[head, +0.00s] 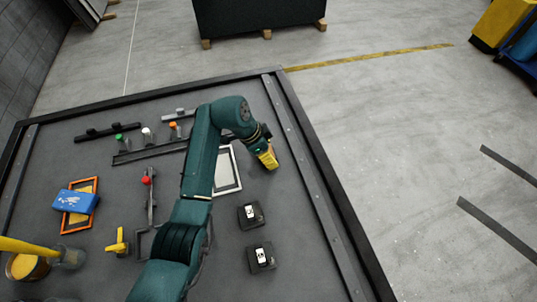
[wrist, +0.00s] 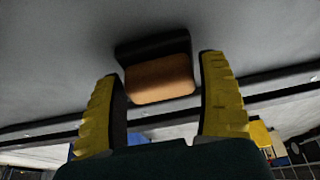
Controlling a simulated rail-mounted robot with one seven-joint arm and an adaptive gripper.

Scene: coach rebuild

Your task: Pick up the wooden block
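A tan-orange block (wrist: 160,82), which looks like the wooden block, lies ahead of my gripper in the wrist view. A dark area borders its upper side. My gripper (wrist: 161,68) has its two yellow fingers spread wide, one on each side of the block's outline, with a gap to it on both sides. I cannot tell how far the block is beyond the fingertips. In the head view my gripper (head: 268,160) is low near the table's right edge, and the block is not discernible there.
The grey table (head: 90,165) has a raised dark rim. A white-framed panel (head: 227,172) lies left of my gripper. Two black switch boxes (head: 250,215) stand nearer. A rail with coloured knobs (head: 150,152), a blue box (head: 75,201) and a yellow handle (head: 117,243) are farther left.

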